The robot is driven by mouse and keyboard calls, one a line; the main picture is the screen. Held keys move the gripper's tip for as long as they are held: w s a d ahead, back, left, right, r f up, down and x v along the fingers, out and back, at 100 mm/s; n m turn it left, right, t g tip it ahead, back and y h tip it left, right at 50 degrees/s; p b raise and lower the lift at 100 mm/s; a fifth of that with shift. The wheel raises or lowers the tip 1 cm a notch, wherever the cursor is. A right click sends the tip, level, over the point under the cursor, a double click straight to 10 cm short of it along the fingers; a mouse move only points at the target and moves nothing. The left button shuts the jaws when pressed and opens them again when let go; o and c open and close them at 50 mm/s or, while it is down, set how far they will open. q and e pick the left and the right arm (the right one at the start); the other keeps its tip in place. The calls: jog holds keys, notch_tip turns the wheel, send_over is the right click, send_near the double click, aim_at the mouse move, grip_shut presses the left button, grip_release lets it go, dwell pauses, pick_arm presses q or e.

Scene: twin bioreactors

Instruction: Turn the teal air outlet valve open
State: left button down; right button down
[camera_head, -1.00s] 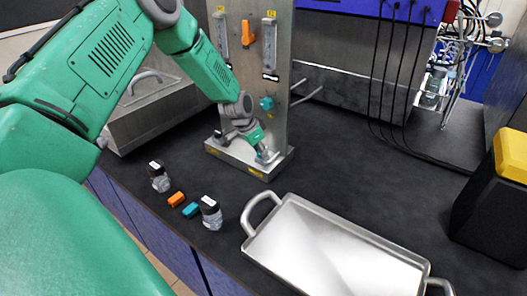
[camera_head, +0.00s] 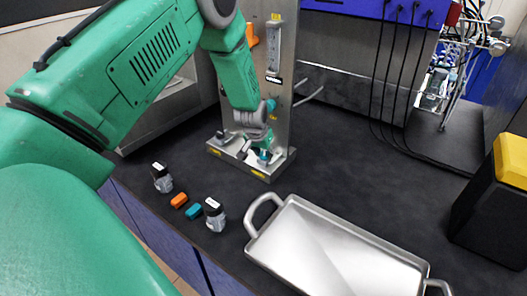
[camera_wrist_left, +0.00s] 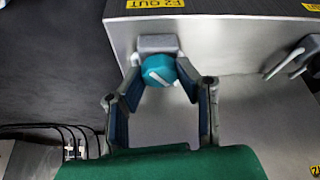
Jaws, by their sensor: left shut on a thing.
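The teal air outlet valve is a round knob (camera_wrist_left: 158,70) with a pale slanted bar on its face. It sits on a grey mount at the metal base, under a yellow label (camera_wrist_left: 155,3) ending in "OUT". My left gripper (camera_wrist_left: 160,76) has one finger on each side of the knob and is shut on it. In the head view, my left gripper (camera_head: 263,152) reaches down to the low front of the metal stand (camera_head: 284,120), where hand and fingers hide most of the valve. My right gripper is not in view.
Another teal knob (camera_head: 270,104) and an orange knob (camera_head: 253,36) are higher on the stand. A metal tray (camera_head: 335,250) lies in front.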

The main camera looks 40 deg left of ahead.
pick_arm(q)
jog(key=n, duration=0.1)
jog(key=n+y, duration=0.1)
jog(key=shift+w+r+n, duration=0.1)
jog(key=shift+w+n, duration=0.1)
jog(key=shift+n, duration=0.2)
jog(key=n+g+y, duration=0.1)
jog(key=n, duration=0.1)
jog(key=shift+w+n, duration=0.1)
jog(key=shift+n, duration=0.2)
jog(key=n+g+b, duration=0.1)
jog(key=n+b, duration=0.1)
jog(key=n, duration=0.1)
jog(key=shift+d+n+y, duration=0.1)
jog(key=shift+n+y, duration=0.3)
jog(key=shift+n+g+b, duration=0.35)
jog(key=shift+n+g, duration=0.05)
jog(key=shift+n, duration=0.4)
jog(key=shift+w+r, duration=0.1)
jog(key=c, duration=1.2)
grip_release()
